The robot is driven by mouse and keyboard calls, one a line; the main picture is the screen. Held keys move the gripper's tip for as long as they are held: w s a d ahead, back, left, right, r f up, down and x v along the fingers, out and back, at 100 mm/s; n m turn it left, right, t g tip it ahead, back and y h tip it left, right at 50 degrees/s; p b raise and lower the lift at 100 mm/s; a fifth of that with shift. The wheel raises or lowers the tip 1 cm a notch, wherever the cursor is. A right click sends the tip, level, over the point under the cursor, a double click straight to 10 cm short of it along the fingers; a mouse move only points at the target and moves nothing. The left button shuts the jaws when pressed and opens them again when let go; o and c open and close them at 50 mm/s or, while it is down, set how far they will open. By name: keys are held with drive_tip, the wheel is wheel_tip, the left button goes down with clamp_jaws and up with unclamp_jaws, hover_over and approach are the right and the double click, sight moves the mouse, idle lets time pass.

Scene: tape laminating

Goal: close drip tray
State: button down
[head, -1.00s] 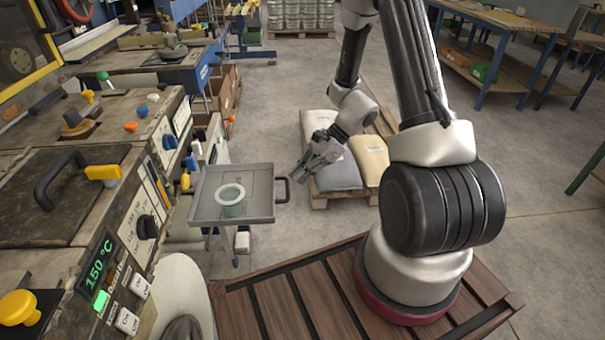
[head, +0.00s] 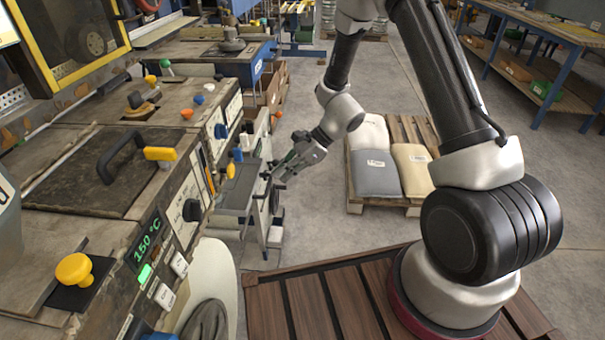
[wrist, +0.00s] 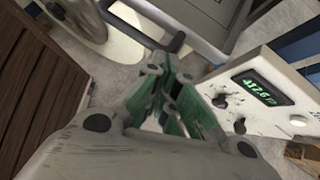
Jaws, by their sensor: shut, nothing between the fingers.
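My gripper (head: 277,174) is shut and empty, at the tray's outer end. Its green-grey fingers (wrist: 172,88) are close to the handle in the wrist view; I cannot tell whether they touch it.
A white box with a green number display (wrist: 264,90) and knobs stands right of the fingers in the wrist view. Sacks on a pallet (head: 375,175) lie to the right. The machine's panel (head: 175,225) is on the left.

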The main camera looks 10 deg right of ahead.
drive_tip(key=shift+w+a, duration=0.2)
drive_tip(key=shift+a, duration=0.35)
drive_tip(key=shift+w+a, duration=0.15)
drive_tip(key=shift+a, duration=0.35)
drive_tip(key=shift+d, duration=0.1)
drive_tip(key=d+f+v, duration=0.2)
drive_tip(key=v, duration=1.1)
drive_tip(key=s+d+f+n+g+h, duration=0.1)
drive_tip(key=s+d+n+g+h, duration=0.15)
drive_tip(key=s+n, duration=0.3)
drive_tip(key=s+d+r+n+t+h, duration=0.2)
drive_tip(key=s+d+r+n, duration=0.2)
drive_tip(key=r, duration=0.4)
drive_tip(key=s+d+r+n+t+h, duration=0.2)
drive_tip(key=s+d+r+n, duration=0.2)
drive_tip(key=s+d+r, duration=0.2)
drive_tip(key=s+d+r+n+t+h, duration=0.3)
drive_tip(key=s+d+r+n, duration=0.1)
drive_tip(key=s+r, duration=0.6)
drive_tip(key=shift+d+r, duration=0.6)
drive_tip(key=shift+d, duration=0.2)
